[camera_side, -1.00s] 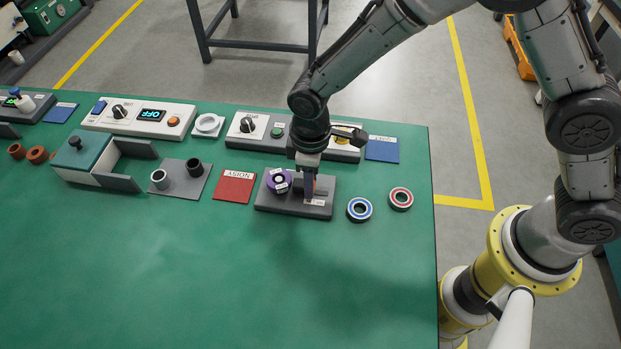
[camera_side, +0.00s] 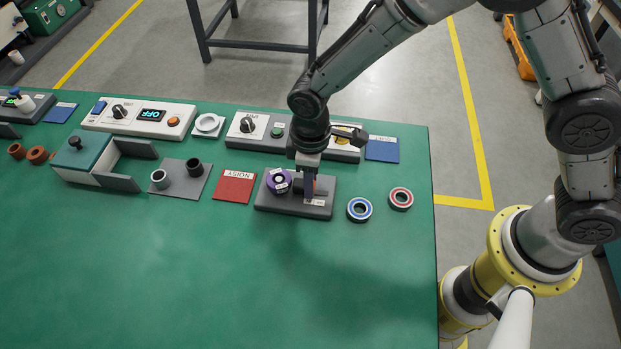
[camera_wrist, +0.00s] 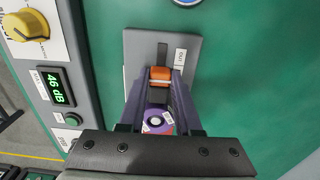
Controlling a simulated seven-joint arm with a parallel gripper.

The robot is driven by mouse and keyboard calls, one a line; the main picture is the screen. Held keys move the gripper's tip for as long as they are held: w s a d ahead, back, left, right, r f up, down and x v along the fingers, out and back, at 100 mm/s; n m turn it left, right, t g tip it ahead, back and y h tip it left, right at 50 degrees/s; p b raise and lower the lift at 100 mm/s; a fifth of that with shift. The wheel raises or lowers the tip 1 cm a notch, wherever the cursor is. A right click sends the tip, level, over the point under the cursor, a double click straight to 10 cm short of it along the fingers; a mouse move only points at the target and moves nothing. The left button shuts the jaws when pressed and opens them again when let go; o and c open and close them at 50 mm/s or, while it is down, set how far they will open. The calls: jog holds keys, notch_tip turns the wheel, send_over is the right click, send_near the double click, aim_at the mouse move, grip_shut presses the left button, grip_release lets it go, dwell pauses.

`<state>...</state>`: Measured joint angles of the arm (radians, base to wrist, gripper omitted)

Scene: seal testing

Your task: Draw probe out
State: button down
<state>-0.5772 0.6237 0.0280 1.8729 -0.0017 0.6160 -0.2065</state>
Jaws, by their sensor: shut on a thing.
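The grey test fixture (camera_side: 262,207) lies on the green table and shows at the top middle of the wrist view (camera_wrist: 191,46). A purple bearing (camera_side: 278,182) with white marks sits on its left half; the wrist view shows it (camera_wrist: 154,121) between my fingers, partly hidden by them and the palm. The orange probe piece (camera_wrist: 160,73) stands at the near end of a dark slot (camera_wrist: 162,50). My gripper (camera_side: 309,194) is lowered over the fixture and shut on the orange probe. A small label reading OUT (camera_wrist: 180,57) lies beside the slot.
A meter box with a display reading 46 dB (camera_wrist: 56,87) and a yellow knob (camera_wrist: 27,24) stands behind the fixture. A blue-sealed bearing (camera_side: 359,209) and a red-sealed one (camera_side: 400,198) lie to the right. A red mat (camera_side: 234,187) lies left. The front table is clear.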

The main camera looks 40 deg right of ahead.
jog(key=shift+r, duration=0.1)
jog(key=shift+s+d, duration=0.9)
jog(key=shift+d, duration=0.05)
jog(key=c, duration=0.6)
grip_release()
notch_tip(320, 180, up, 14)
